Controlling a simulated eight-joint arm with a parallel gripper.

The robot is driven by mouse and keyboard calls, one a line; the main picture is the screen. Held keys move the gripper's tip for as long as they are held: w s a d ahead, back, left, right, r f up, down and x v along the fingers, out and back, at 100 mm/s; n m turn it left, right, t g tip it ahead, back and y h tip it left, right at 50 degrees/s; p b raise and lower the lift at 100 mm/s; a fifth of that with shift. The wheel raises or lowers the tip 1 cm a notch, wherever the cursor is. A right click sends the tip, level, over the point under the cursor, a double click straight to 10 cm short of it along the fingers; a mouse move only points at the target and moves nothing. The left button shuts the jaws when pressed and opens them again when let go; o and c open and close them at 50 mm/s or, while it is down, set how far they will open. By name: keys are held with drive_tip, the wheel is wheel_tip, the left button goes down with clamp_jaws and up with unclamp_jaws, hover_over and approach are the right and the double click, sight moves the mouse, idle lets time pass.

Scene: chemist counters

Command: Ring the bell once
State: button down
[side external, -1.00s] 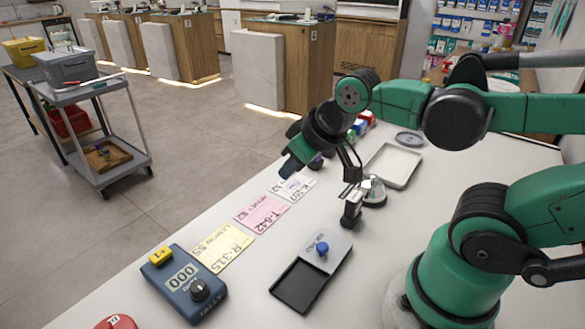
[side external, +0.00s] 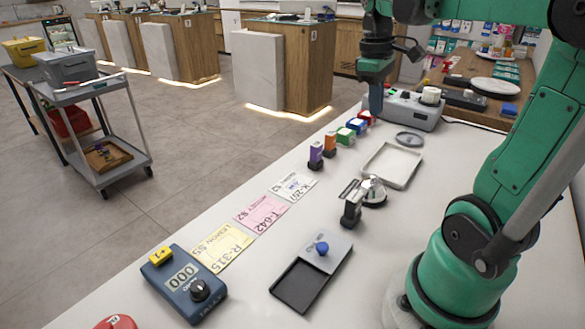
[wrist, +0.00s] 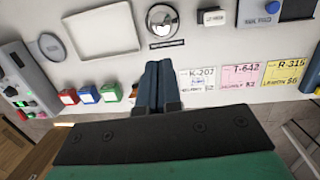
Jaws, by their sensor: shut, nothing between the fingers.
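The bell is a silver dome (side external: 372,190) on a dark base, standing on the white counter between a small black stamp-like object and a shallow tray. It also shows near the top of the wrist view (wrist: 162,22), just beyond my fingertips. My gripper (side external: 376,112) is held well above the counter, pointing down, and in the side view it appears up and beyond the bell. Its blue fingers (wrist: 158,66) are together and empty. It is clear of the bell.
A black stamp-like object (side external: 351,206) stands close to the bell. The shallow tray (side external: 391,180), coloured blocks (side external: 346,136), a grey box (side external: 410,112), cards (side external: 262,214), an ink pad (side external: 327,243) and a tally counter (side external: 184,284) are around it. Space above the bell is free.

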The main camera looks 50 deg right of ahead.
sight(373, 175)
drive_tip(key=f, duration=0.4)
drive_tip(key=s+d+f, duration=0.1)
drive_tip(key=f, duration=0.9)
drive_tip(key=shift+s+d, duration=0.15)
drive_tip(key=shift+f, duration=0.9)
wheel_tip(373, 175, up, 14)
drive_tip(key=w+a, duration=0.1)
drive_tip(key=shift+w+a, duration=0.15)
drive_tip(key=shift+w, duration=0.05)
idle(0.6)
